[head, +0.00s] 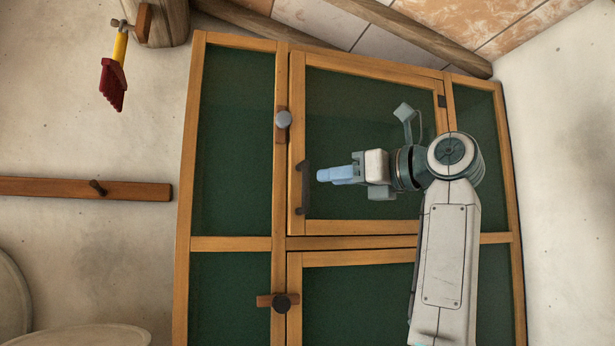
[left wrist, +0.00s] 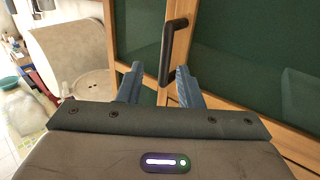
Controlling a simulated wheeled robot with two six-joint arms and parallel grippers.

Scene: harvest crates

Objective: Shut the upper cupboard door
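The upper cupboard door (head: 370,70) is a wooden frame with a dark green panel, hinged on its right side in the head view. It sits close to its frame; I cannot tell whether it is flush or slightly ajar. Its dark bar handle (head: 303,188) is upright near the left edge. My left gripper (head: 320,175) is just right of the handle in the head view. In the left wrist view the handle (left wrist: 167,50) stands at the opening between the two blue fingers of my left gripper (left wrist: 157,82), which are apart. My right gripper is not in view.
An upper turn catch (head: 283,120) stands upright on the post beside the door. A lower catch (head: 280,302) lies crosswise by the lower door (head: 350,258). A red brush (head: 113,85) hangs left, above a wooden peg rail (head: 130,190). Plain wall lies to the right.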

